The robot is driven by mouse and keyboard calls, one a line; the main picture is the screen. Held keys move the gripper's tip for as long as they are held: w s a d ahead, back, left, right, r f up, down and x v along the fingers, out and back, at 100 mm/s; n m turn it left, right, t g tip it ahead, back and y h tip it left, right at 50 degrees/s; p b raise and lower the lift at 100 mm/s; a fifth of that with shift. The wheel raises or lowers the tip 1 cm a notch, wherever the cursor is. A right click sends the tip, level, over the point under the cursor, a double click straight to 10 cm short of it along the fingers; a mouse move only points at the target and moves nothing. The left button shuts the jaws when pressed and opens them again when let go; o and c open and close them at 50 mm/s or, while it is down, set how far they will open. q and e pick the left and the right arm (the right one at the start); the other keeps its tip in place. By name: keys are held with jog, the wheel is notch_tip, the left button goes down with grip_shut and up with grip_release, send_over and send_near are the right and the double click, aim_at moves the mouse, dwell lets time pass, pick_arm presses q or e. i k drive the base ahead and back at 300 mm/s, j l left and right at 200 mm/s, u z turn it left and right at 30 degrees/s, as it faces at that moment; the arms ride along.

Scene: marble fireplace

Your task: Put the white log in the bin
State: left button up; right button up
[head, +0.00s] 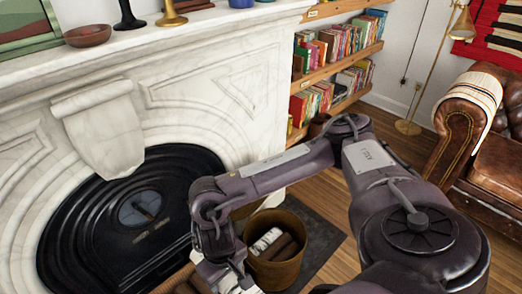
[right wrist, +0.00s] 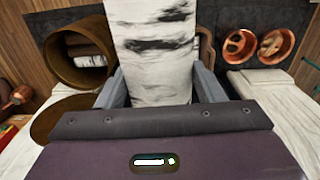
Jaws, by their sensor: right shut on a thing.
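In the right wrist view a white log (right wrist: 150,35) with black bark marks is gripped between the grey fingers of my right gripper (right wrist: 158,85). In the head view my right gripper (head: 225,278) is low at the bottom edge, left of the brass-coloured bin (head: 278,274); the held log cannot be made out there. The bin stands on the floor with a whitish log and darker logs inside. It also shows in the right wrist view (right wrist: 72,35), at the upper left, beside the held log. My left gripper is not in view.
The marble fireplace (head: 200,80) with its black insert (head: 120,215) stands on the left. A container of brown logs (head: 180,283) is at the bottom edge. Copper vessels (right wrist: 277,45) show in the wrist view. A bookshelf (head: 335,58) and leather armchair (head: 490,150) are farther back.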

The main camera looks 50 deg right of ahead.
aim_at(274, 247)
jog(key=l+u, duration=0.1)
jog(key=l, duration=0.3)
jog(key=k+l, duration=0.15)
jog(key=l, duration=0.25)
jog(key=l+u, duration=0.15)
jog(key=l, duration=0.25)
jog(key=k+l, duration=0.15)
jog(key=l, duration=0.25)
jog(key=k+l+u, duration=0.15)
jog(key=l, duration=0.25)
jog(key=k+l+u, duration=0.1)
jog(key=l, duration=0.3)
